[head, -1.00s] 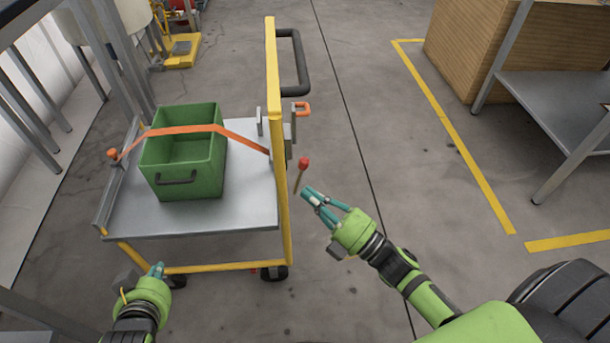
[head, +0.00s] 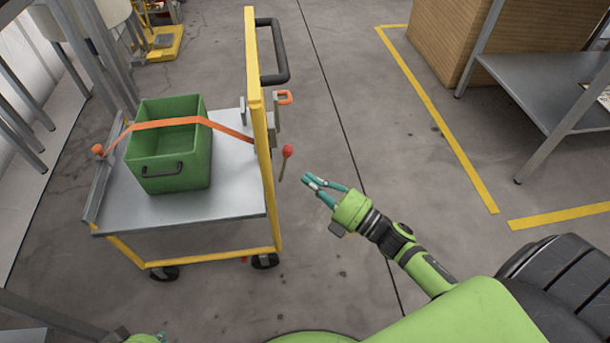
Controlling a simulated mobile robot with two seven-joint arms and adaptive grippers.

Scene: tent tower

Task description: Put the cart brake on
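The cart (head: 180,218) is on the left, with a grey deck, a yellow frame and black casters. A short lever with a red knob (head: 288,150) stands at the cart's right end, beside the yellow post, tilted slightly; I take it as the brake lever. My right gripper (head: 309,181) is to the right of and a little below the knob in the picture, apart from it.
A green bin (head: 170,165) sits on the deck under an orange strap (head: 232,133). A black handle (head: 284,55) and an orange hook (head: 284,97) are on the cart's right end. A metal table (head: 545,85) stands at right. The floor between is clear.

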